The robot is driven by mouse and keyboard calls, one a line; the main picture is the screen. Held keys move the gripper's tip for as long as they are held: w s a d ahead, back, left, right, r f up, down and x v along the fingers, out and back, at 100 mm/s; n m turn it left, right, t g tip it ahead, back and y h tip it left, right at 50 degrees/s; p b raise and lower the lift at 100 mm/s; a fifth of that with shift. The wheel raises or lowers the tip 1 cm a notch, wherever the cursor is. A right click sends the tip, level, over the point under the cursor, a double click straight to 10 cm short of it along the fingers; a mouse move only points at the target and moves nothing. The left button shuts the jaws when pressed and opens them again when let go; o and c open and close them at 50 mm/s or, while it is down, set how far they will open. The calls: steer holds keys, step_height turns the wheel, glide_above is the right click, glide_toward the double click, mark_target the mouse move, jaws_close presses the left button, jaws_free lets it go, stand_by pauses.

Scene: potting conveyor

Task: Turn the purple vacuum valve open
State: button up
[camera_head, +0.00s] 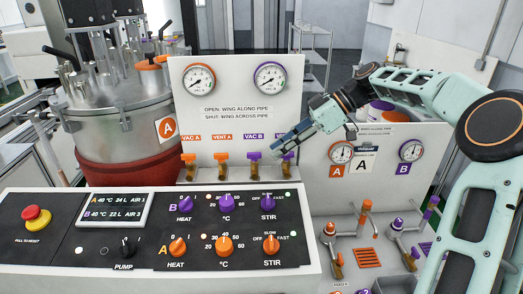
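The purple vacuum valve (254,157) is under the VAC B label on the white panel (205,115), third in a row of small valves. Its purple wing looks level, across the upright brass pipe below it, though it is small. My gripper (279,149) reaches in from the right and points down-left, its tips just right of this valve and in front of the far-right purple valve (289,155). I cannot tell whether it touches either valve. The fingers look close together, but their gap is not clear. The far-right valve and its label are partly hidden.
Two orange valves (190,159) (222,158) stand to the left. Two gauges (199,79) (270,78) are above. A black control panel (226,231) with knobs lies in front. Steel tank A (110,115) stands at left. More valves and pipes (365,222) are lower right.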

mark_target(255, 153)
steer(key=w+d+r+n+y, duration=0.1)
steer(key=w+d+n+y, duration=0.15)
steer(key=d, duration=0.25)
steer(key=shift+m+y, duration=0.35)
steer(key=x, duration=0.3)
steer(key=p+x, duration=0.1)
steer(key=x, duration=0.7)
steer(key=shift+w+a+r+p, duration=0.15)
steer(key=shift+r+p, duration=0.15)
jaws_close()
